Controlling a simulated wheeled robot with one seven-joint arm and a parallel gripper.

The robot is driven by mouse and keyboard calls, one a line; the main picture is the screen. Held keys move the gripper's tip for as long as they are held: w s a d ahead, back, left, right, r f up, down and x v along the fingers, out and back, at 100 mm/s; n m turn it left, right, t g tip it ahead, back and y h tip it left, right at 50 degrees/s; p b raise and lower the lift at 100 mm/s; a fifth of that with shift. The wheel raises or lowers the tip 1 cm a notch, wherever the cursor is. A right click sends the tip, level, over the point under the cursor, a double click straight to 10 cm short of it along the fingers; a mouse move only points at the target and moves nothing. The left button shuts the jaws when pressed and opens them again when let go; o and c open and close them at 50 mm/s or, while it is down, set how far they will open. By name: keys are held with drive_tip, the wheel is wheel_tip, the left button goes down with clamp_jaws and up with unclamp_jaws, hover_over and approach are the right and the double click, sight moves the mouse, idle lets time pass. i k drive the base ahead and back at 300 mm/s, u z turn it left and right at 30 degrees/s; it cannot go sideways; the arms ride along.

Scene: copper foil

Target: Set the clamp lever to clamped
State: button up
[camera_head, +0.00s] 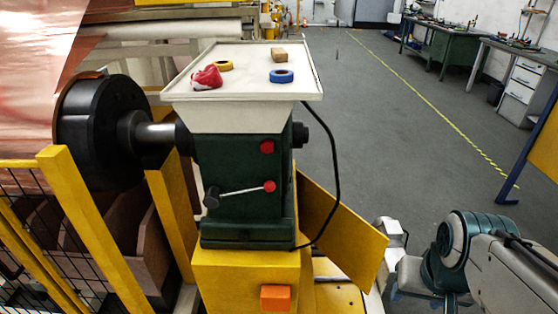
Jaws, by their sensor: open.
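The clamp lever (240,191) is a thin pale rod on the front of a dark green machine housing (230,160). It runs from a dark hub at the left to a red ball at its right end, nearly level and tilted slightly up to the right. No clamped marking is readable. My gripper (390,234) appears as the pale end of my arm at lower right, well right of the lever and apart from it. It is open and holds nothing visible; its fingers are hard to make out.
A red button (267,147) sits above the lever's ball. An orange block (275,298) is on the yellow base. A tray (180,93) on top holds tape rolls, a red cloth and a wooden block. A yellow panel (340,235) and black cable lie between lever and arm. A yellow guard (90,235) stands left.

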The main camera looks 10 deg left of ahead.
sight(214, 194)
drive_tip(key=u, duration=1.35)
drive_tip(key=k, duration=1.25)
drive_tip(key=z, duration=0.85)
drive_tip(key=i, duration=1.65)
drive_tip(key=u, duration=0.6)
